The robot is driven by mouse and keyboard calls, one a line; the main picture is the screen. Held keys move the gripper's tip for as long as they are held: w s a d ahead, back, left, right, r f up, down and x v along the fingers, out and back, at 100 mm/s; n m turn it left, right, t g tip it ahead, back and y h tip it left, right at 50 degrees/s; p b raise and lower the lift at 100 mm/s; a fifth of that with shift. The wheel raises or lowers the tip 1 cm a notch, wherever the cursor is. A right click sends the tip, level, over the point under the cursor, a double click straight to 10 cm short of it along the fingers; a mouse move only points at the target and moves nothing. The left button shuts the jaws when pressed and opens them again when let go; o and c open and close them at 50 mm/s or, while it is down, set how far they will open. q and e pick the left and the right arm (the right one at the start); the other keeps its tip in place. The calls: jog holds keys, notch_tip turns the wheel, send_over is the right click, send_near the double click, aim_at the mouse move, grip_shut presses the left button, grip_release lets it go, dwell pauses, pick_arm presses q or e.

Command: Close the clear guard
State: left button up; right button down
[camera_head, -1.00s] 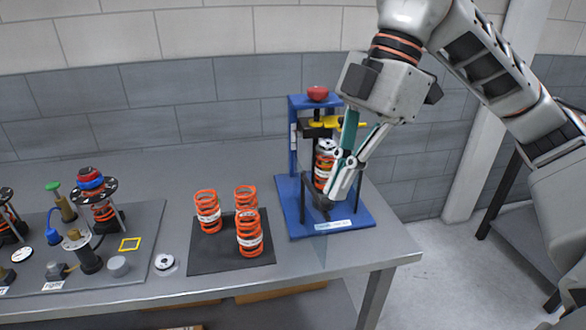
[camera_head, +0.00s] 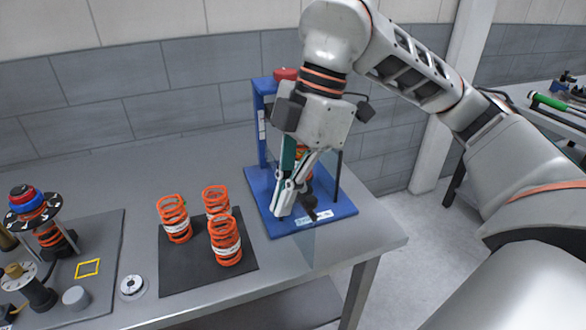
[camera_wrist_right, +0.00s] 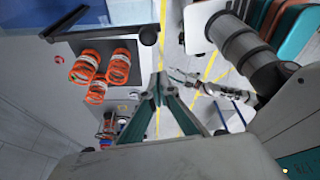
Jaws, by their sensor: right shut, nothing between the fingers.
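The blue press fixture (camera_head: 258,115) stands at the table's right end, with a red knob (camera_head: 286,74) on top. The clear guard is a faint see-through pane (camera_head: 304,250) that shows below the fixture's front edge; most of its outline is hard to see. A dark knob-like part (camera_head: 310,207) sits at the fixture's front. My right gripper (camera_head: 281,212) points down in front of the fixture, left of that dark part. Its fingers are together and empty, as the right wrist view (camera_wrist_right: 160,92) also shows. My arm hides much of the fixture's middle.
Several orange springs (camera_head: 225,240) stand on a black mat (camera_head: 195,280) left of the fixture. A grey board (camera_head: 105,250) with parts lies farther left, with a silver disc (camera_head: 133,286) beside it. The table's right edge is close to the fixture.

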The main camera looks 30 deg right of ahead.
jog(key=shift+d+f, duration=0.25)
jog(key=shift+d, duration=0.7)
jog(key=shift+d+f, duration=0.25)
jog(key=shift+d, duration=0.65)
jog(key=shift+d+p, duration=0.1)
jog(key=shift+p, duration=0.2)
